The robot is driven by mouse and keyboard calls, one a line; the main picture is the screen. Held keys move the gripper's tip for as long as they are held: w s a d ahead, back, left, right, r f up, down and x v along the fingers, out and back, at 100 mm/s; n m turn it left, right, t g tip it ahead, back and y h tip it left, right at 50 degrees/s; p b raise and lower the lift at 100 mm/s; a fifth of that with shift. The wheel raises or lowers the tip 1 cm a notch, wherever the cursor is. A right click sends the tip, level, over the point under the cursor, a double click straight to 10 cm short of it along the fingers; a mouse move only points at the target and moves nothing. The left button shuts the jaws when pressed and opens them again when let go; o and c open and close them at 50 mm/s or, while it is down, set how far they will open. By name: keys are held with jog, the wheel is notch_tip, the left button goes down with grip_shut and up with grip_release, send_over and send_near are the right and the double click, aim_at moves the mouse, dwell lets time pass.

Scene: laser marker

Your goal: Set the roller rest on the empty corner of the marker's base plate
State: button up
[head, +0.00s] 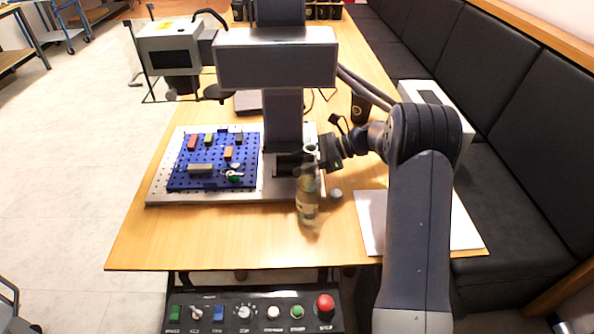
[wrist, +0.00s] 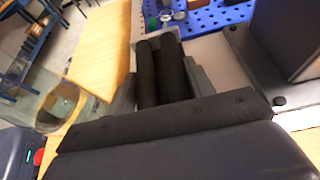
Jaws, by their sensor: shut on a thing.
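My gripper (head: 303,161) reaches in from the right and is shut on the roller rest (head: 287,169), a dark piece. In the wrist view two black parallel rollers of the roller rest (wrist: 158,72) lie between the grey fingers of my gripper (wrist: 162,88). The marker's light grey base plate (head: 158,191) carries a blue perforated board (head: 212,180) on its left part. The roller rest is over the plate's right part, beside the column (head: 283,120). Whether it touches the plate cannot be told. The bottle partly hides the plate's front right corner.
A clear bottle (head: 307,205) stands close in front of my gripper; it also shows in the wrist view (wrist: 52,95). A small grey knob (head: 336,193) and a white panel (head: 369,222) are to its right. Small blocks lie on the blue board. The table front left is clear.

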jog(key=shift+a, duration=0.75)
jog(key=shift+f, duration=1.7)
jog(key=shift+f, duration=0.15)
jog(key=o, duration=1.4)
jog(key=shift+f, duration=0.1)
jog(key=shift+d+r, duration=0.15)
jog(key=shift+r, duration=0.15)
jog(key=v, duration=1.1)
jog(key=shift+d, duration=0.35)
